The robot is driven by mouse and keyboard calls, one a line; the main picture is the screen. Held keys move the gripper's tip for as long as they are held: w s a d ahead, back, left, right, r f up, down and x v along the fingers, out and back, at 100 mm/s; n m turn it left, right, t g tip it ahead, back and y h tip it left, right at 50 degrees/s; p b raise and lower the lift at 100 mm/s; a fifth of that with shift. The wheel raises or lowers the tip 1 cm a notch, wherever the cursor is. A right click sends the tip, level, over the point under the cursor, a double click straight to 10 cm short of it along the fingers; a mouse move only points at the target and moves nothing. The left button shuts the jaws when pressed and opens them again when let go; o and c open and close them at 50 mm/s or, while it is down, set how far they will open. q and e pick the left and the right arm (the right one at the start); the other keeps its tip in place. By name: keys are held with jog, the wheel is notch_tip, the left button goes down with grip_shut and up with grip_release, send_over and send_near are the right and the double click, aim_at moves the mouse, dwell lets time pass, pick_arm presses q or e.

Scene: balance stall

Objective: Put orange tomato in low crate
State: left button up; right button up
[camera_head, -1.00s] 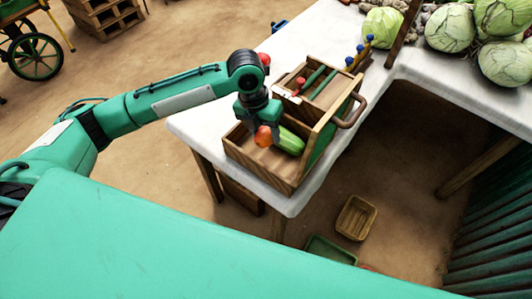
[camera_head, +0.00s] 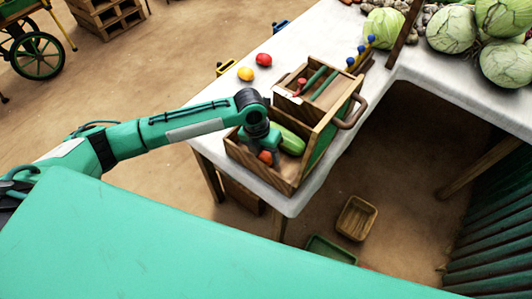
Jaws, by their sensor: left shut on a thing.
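The orange tomato (camera_head: 265,157) is between the fingers of my left gripper (camera_head: 264,155), which is shut on it. The gripper points down inside the low crate (camera_head: 279,183), the open wooden box at the table's front corner. The tomato is near the crate's floor; whether it touches is hidden by the gripper. A green cucumber-like vegetable (camera_head: 292,142) lies in the same crate, just right of the gripper. My right gripper is not in view.
A taller wooden box (camera_head: 297,104) with dividers and a handle (camera_head: 351,112) adjoins the crate. A yellow tomato (camera_head: 246,74) and a red tomato (camera_head: 263,60) lie on the white table (camera_head: 215,145). Cabbages (camera_head: 455,30) sit at the back right.

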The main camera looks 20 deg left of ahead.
pick_arm(q)
jog(key=shift+f, duration=0.1)
jog(key=o, duration=1)
jog(key=v, duration=1.2)
jog(key=shift+b, duration=0.4)
